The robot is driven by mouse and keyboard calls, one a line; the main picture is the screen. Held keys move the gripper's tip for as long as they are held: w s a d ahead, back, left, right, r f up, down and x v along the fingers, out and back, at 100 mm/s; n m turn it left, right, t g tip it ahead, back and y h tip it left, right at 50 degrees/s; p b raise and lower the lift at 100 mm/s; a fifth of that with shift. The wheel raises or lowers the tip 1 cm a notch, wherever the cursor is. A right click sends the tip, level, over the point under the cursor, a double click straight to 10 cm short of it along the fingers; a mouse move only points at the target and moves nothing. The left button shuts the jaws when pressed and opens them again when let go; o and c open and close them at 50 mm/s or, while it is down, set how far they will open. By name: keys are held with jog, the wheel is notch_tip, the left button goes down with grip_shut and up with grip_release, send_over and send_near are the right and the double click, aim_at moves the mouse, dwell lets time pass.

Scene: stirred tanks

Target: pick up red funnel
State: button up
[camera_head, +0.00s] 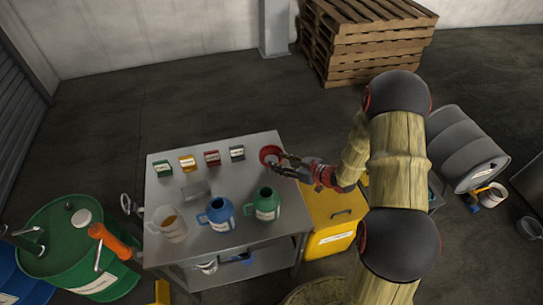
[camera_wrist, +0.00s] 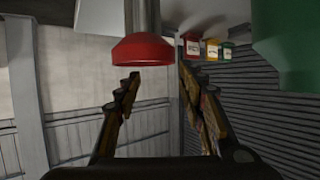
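The red funnel (camera_head: 268,153) is at the right part of the metal table, near its right edge. In the wrist view the red funnel (camera_wrist: 143,51) shows its wide rim just beyond my fingertips, with a grey cylindrical part above it in the picture. My gripper (camera_head: 280,164) reaches in from the right, close beside the funnel. In the wrist view my gripper (camera_wrist: 158,72) has its two fingers spread apart with nothing clearly between them. Whether a finger touches the funnel I cannot tell.
A green jug (camera_head: 264,204), a blue jug (camera_head: 217,214) and a clear beaker (camera_head: 170,226) stand along the table's front. A yellow container (camera_head: 331,225) stands right of the table (camera_head: 228,178).

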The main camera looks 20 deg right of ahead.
jog(key=x, duration=0.2)
jog(key=b+x, duration=0.1)
jog(key=x, duration=0.5)
jog(key=shift+s+a+f+b, duration=0.2)
jog(key=shift+s+f+b, duration=0.1)
jog(key=shift+s, duration=0.1)
jog(key=shift+r, duration=0.15)
jog(key=c, duration=0.3)
grip_shut()
